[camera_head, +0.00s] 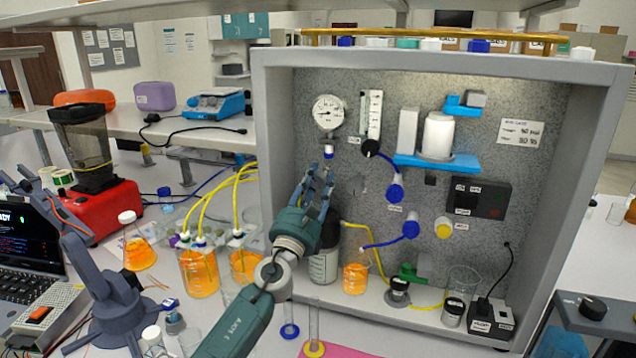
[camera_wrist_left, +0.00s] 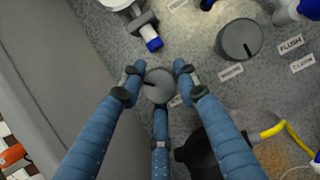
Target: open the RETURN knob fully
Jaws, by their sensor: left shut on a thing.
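My left gripper (camera_head: 322,178) reaches to the speckled back panel of the rig, just below the pressure gauge. In the left wrist view its fingers (camera_wrist_left: 158,80) are shut on a round grey knob (camera_wrist_left: 160,88), one at each side and a third below. A dark pointer mark on the knob faces left in that view. The label beside it is partly hidden and I cannot read it, so I cannot confirm from print that it is the RETURN knob. In the head view the fingers hide the knob. My right gripper is not in view.
A larger dark knob (camera_wrist_left: 239,40) sits to the right in the wrist view, near FLUSH and CLEAN labels. The gauge (camera_head: 329,112) is above my gripper. A dark-capped bottle (camera_head: 324,262) stands close below. The rig's grey left wall (camera_head: 270,140) is near.

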